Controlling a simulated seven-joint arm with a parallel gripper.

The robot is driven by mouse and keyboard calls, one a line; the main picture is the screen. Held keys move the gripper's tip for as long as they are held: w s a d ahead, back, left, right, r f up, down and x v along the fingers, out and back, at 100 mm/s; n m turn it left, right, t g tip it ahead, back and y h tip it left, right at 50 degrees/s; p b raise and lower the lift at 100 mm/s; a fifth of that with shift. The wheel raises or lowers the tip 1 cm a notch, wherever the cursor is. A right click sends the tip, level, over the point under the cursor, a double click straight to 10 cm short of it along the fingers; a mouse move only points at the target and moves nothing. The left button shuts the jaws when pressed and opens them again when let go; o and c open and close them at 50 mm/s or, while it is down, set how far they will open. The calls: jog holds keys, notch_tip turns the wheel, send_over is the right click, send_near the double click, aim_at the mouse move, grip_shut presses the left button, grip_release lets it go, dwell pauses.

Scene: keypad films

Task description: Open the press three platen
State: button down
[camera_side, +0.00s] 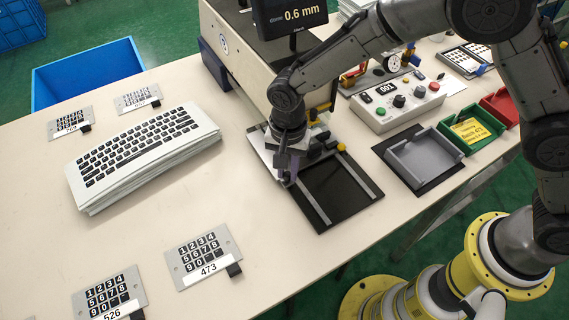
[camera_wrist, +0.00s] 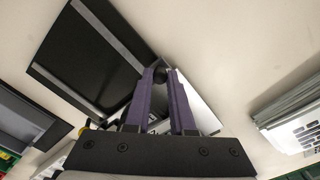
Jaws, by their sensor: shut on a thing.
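My gripper (camera_side: 287,178) is over the press beside the black base plate with grey rails (camera_side: 330,187). In the wrist view its purple fingers (camera_wrist: 161,76) are shut on a small dark round knob (camera_wrist: 160,74). A bright metal plate (camera_side: 259,147), which looks like the platen, lies partly under my gripper at the left end of the base. It also shows beside the fingers in the wrist view (camera_wrist: 204,117). The black base shows there too (camera_wrist: 85,55). My wrist and fingers hide how the knob joins the plate, and I cannot tell how far the platen is open.
A machine with a 0.6 mm display (camera_side: 290,14) stands behind. A control box (camera_side: 398,101) and a grey tray (camera_side: 416,158) are to the right, with green (camera_side: 467,133) and red (camera_side: 501,106) bins beyond. Stacked keypad films (camera_side: 145,155) lie left.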

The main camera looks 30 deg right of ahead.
jog(key=s, duration=1.4)
jog(key=shift+s, duration=0.3)
jog(key=c, duration=0.8)
grip_release()
jog(key=shift+o, duration=0.2)
notch_tip(320, 180, up, 14)
